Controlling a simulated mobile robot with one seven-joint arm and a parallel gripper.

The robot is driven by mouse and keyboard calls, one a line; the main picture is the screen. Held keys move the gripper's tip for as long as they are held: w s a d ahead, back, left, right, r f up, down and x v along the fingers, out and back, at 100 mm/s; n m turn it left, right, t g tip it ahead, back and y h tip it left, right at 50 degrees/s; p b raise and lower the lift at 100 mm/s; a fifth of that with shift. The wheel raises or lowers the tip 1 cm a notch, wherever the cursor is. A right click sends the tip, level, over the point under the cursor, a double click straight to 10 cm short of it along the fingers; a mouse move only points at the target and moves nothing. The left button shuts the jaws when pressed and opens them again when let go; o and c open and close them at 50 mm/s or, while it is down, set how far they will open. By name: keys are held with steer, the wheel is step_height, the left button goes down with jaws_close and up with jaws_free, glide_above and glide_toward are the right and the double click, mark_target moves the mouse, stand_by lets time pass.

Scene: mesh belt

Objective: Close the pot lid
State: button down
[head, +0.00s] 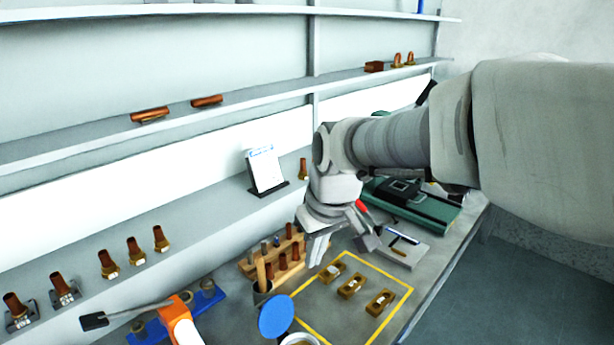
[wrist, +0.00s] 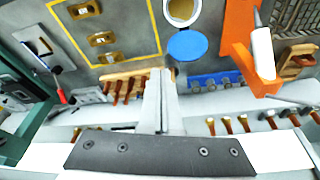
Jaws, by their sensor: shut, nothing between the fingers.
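The pot (head: 300,340) is cut off at the bottom edge of the head view, with only its pale rim showing. Its round blue lid (head: 275,316) stands open and tilted at the rim. In the wrist view the pot (wrist: 196,17) is at the top with tan contents visible, and the blue lid (wrist: 187,45) is swung open on the side nearer my gripper. My gripper (head: 316,262) is shut and empty above the bench, up and to the right of the lid. Its fingers (wrist: 160,78) are together in the wrist view, apart from the lid.
A wooden rack (head: 284,262) with copper pieces and a cup with a stick (head: 262,293) stand near the lid. An orange holder (head: 181,322) is at left. A yellow-outlined area (head: 325,310) holds brass parts. Shelves run behind; a green case (head: 425,210) sits at right.

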mark_target(271, 313)
steer(key=w+a+f+n+g+p, duration=0.1)
steer(key=w+a+f+n, duration=0.15)
steer(key=a, duration=0.35)
steer(key=w+a+f+n+g+p, duration=0.1)
steer(key=w+a+f, duration=0.1)
steer(key=a+f, duration=0.35)
step_height(271, 313, down, 6)
steer(key=s, duration=0.1)
steer(key=shift+f+p, duration=0.25)
steer(key=shift+p, duration=0.15)
steer(key=shift+s+d, duration=0.15)
steer(key=shift+t+b, duration=0.3)
steer(key=shift+b, duration=0.1)
steer(key=shift+s+d+r+b, duration=0.1)
steer(key=shift+b, duration=0.4)
